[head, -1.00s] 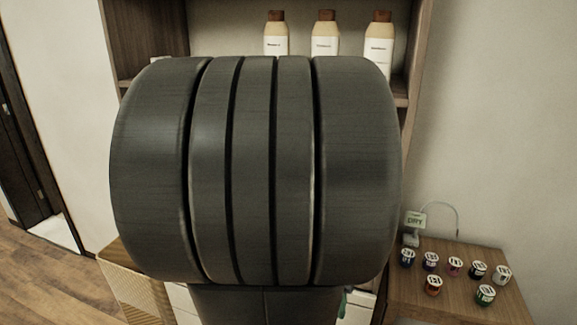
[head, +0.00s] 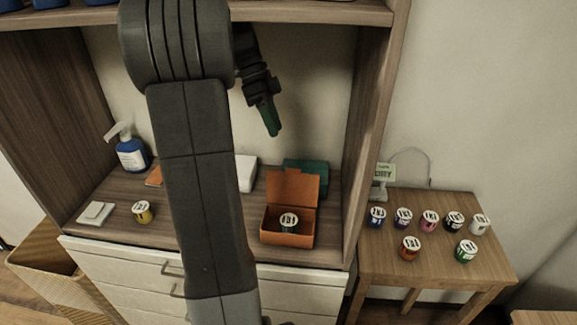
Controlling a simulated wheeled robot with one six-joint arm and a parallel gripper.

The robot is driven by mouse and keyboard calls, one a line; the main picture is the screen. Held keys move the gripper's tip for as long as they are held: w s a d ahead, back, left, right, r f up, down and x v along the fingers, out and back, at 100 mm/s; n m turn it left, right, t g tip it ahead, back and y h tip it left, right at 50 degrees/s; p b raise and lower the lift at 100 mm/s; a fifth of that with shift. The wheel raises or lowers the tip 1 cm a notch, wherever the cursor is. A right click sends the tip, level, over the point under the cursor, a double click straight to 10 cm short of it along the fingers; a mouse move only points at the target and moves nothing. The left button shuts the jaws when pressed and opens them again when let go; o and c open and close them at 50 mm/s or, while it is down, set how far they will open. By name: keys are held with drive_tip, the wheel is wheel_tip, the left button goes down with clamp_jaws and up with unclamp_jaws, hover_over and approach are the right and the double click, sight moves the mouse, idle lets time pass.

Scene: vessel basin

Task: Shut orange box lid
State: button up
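The orange box (head: 287,239) sits on the wooden counter of the cabinet, right of my arm. Its lid (head: 292,187) stands up open at the back. A small dark jar with a white cap (head: 288,222) is inside the box. My gripper (head: 273,131) hangs in the air above and behind the box, pointing down, with green fingertips. The fingertips look close together, but the view is too small to tell whether they are apart. My arm hides part of the counter to the left of the box.
A teal box (head: 306,172) stands behind the lid, and a white box (head: 246,172) to its left. A yellow jar (head: 143,212), white cloths (head: 96,213) and a blue pump bottle (head: 131,153) are on the left. Several jars stand on the side table (head: 440,262). A shelf (head: 310,14) runs above.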

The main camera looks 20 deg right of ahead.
sight(291, 169)
drive_tip(key=x, duration=1.2)
drive_tip(key=shift+s+d+f, duration=0.1)
drive_tip(key=shift+s+f, duration=0.15)
drive_tip(key=shift+f, duration=0.05)
drive_tip(key=shift+c, duration=0.5)
clamp_jaws()
